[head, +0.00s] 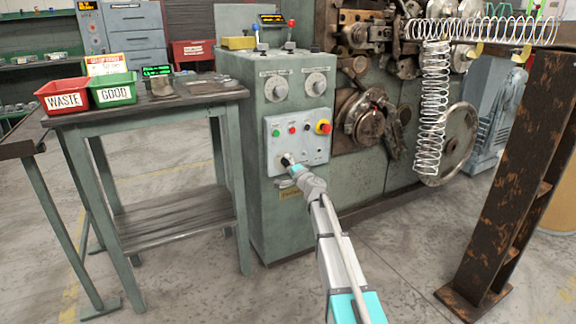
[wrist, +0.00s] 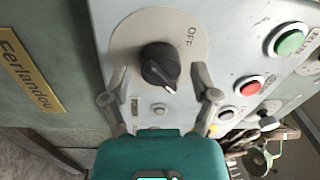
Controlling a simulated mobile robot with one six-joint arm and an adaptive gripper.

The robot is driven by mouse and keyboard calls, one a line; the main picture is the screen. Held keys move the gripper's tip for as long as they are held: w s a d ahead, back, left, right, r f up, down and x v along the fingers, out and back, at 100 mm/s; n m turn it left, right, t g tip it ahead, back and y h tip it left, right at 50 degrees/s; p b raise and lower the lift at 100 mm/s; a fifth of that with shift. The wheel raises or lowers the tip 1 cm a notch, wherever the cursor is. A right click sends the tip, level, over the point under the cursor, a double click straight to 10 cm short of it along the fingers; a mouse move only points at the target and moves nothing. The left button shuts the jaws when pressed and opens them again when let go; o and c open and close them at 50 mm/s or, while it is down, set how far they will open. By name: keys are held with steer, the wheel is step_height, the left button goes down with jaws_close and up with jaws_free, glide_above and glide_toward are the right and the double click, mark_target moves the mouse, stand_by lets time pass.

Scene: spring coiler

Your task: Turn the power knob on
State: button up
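The power knob (wrist: 160,66) is black and sits on a round pale dial plate (wrist: 152,28) in the wrist view. The word OFF is printed at the dial's upper right, and the knob's white mark lies at its lower right end. My gripper (wrist: 161,71) is open, with one finger left and one right of the knob and visible gaps on both sides. In the head view my gripper (head: 288,163) is at the lower left of the grey control panel (head: 302,147) and largely covers the knob. I cannot tell how deep the fingertips reach.
A green button (wrist: 290,42) and a red button (wrist: 248,86) lie right of the knob. A red emergency stop (head: 323,127) is at the panel's right. A work table (head: 165,108) stands left, a rusty post (head: 512,185) right. Floor in front is open.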

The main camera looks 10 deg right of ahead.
stand_by(0.4)
steer(key=shift+s+a+n, duration=0.2)
steer(key=shift+s+n, duration=0.05)
steer(key=shift+n, duration=0.05)
steer(key=s+a+f+n+g+y+p, duration=0.1)
steer(key=s+a+f+n+g+p, duration=0.15)
steer(key=s, duration=0.45)
steer(key=s+a+f+n+g+y+p, duration=0.1)
steer(key=s+a+n+g, duration=0.3)
steer(key=s, duration=0.3)
steer(key=s+a+f+n+g+y+p, duration=0.1)
steer(key=s+a+f+n+g+p, duration=0.1)
steer(key=s+a+n+g, duration=0.3)
steer(key=s+d+f+g+h+p, duration=0.1)
steer(key=s+d+g+h+p, duration=0.4)
steer(key=s, duration=0.8)
steer(key=s+d+f+g+h+p, duration=0.15)
steer(key=s+d+h, duration=0.35)
steer(key=s, duration=0.7)
step_height(320, 180, up, 37)
steer(key=d+y+p, duration=0.1)
steer(key=p, duration=3.6)
steer(key=shift+d, duration=0.15)
